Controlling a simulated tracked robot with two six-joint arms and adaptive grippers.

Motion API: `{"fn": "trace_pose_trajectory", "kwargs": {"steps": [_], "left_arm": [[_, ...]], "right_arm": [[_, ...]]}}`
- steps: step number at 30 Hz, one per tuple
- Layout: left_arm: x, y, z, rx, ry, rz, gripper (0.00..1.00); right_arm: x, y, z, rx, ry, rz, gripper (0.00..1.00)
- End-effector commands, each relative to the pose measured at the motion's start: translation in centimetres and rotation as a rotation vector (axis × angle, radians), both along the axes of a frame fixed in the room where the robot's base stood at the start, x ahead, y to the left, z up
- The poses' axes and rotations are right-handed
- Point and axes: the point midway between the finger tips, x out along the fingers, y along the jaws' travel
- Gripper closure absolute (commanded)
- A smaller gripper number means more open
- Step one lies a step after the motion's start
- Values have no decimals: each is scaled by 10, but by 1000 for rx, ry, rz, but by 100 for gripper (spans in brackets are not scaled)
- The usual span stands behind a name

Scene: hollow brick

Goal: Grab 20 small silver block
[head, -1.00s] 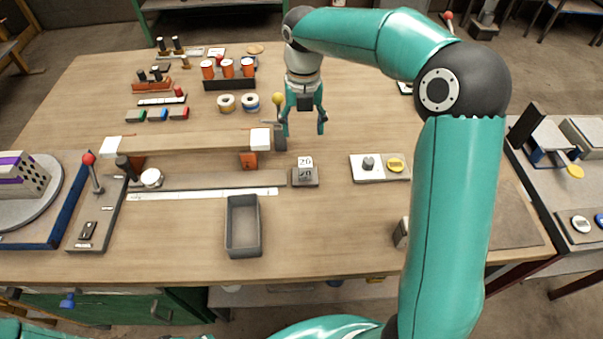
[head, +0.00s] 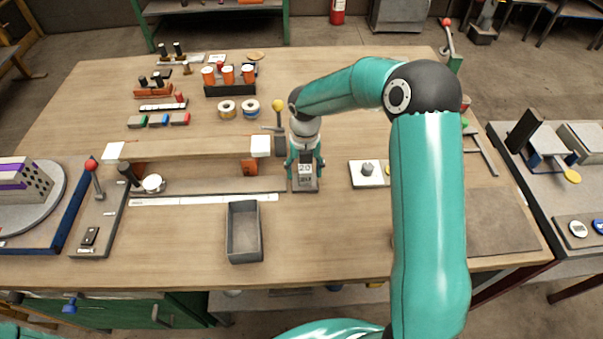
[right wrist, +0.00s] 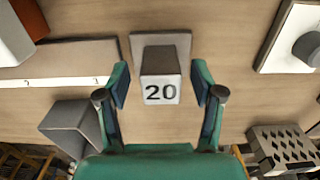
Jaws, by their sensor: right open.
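The small silver block marked 20 (head: 305,171) sits on a flat grey plate (head: 305,187) near the middle of the table. In the right wrist view the block (right wrist: 160,77) shows its 20 face, centred between the two fingers. My right gripper (head: 305,164) is open, with one finger on each side of the block; in the right wrist view the gripper (right wrist: 160,88) shows a gap beside the block on both sides. My left gripper is not in view.
A grey open tray (head: 243,232) stands in front, to the left of the block. A wooden beam with white end blocks (head: 261,147) lies just left of the gripper. A white plate with a grey knob (head: 368,171) lies to the right. Table front between them is clear.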

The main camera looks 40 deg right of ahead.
Motion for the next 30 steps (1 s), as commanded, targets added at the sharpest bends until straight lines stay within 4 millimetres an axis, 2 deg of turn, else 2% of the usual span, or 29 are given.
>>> {"fn": "trace_pose_trajectory", "kwargs": {"steps": [4,12,24,30], "left_arm": [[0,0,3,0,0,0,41],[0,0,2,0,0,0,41],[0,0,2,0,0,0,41],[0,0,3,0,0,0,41]], "right_arm": [[-1,0,-16,0,1,1,33],[0,0,-19,0,0,0,33],[0,0,-19,-1,-1,1,100],[0,0,-18,0,-2,1,100]]}}
